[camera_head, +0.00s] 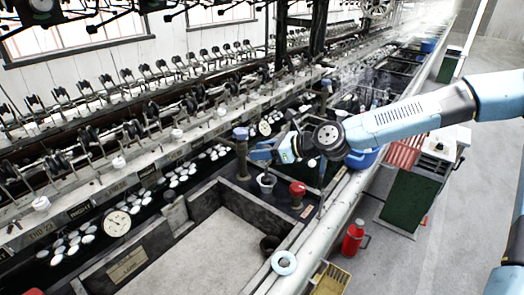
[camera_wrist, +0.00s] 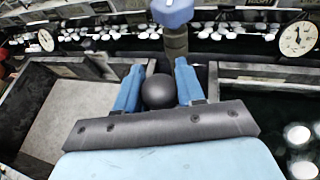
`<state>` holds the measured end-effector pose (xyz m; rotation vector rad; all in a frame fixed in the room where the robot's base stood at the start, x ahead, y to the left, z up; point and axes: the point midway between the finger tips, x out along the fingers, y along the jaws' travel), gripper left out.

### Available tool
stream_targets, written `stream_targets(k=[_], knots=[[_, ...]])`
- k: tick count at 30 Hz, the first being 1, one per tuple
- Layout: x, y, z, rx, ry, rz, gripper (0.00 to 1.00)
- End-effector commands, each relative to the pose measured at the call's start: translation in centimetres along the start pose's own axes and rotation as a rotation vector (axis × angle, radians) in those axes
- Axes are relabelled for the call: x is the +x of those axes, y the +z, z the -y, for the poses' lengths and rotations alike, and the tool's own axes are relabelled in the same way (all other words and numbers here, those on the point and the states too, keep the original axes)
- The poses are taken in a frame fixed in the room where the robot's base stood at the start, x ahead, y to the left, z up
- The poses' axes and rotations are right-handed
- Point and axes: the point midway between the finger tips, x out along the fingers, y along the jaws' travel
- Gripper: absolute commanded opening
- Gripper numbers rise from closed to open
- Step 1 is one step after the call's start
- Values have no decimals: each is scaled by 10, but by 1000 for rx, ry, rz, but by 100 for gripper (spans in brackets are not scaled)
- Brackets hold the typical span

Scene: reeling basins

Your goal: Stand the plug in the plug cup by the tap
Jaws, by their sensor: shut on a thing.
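My gripper (camera_head: 264,150) is just right of the tap (camera_head: 241,155), a brownish post with a blue top. In the wrist view my gripper's two blue fingers (camera_wrist: 158,88) are shut on the plug, whose dark round knob (camera_wrist: 158,92) shows between them. The tap (camera_wrist: 176,42) stands just beyond the fingertips there. A small pale-rimmed cup (camera_head: 266,183), which looks like the plug cup, is on the ledge below my gripper. Something dark shows at its mouth; I cannot tell whether the plug's lower end is inside. The cup is hidden in the wrist view.
A red knob (camera_head: 297,189) stands right of the cup. The pale basin (camera_head: 215,262) is in front, with a light blue ring (camera_head: 284,262) on its right rim. Dark troughs with white cocoons (camera_head: 180,172) and a round dial (camera_head: 117,223) lie left.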

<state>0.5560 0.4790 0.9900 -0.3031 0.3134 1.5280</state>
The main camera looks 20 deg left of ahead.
Motion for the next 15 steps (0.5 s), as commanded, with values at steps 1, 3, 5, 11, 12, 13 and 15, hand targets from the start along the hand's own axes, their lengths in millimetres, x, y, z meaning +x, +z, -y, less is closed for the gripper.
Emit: stream_targets(k=[1,3,5,11,12,13,15], knots=[[0,1,0,-1,0,2,0],[0,1,0,-1,0,2,45],[0,1,0,-1,0,2,51],[1,1,-1,-2,2,1,64],[1,1,-1,-2,2,1,64],[1,1,-1,-2,2,1,64],[0,1,-1,-2,2,1,64]])
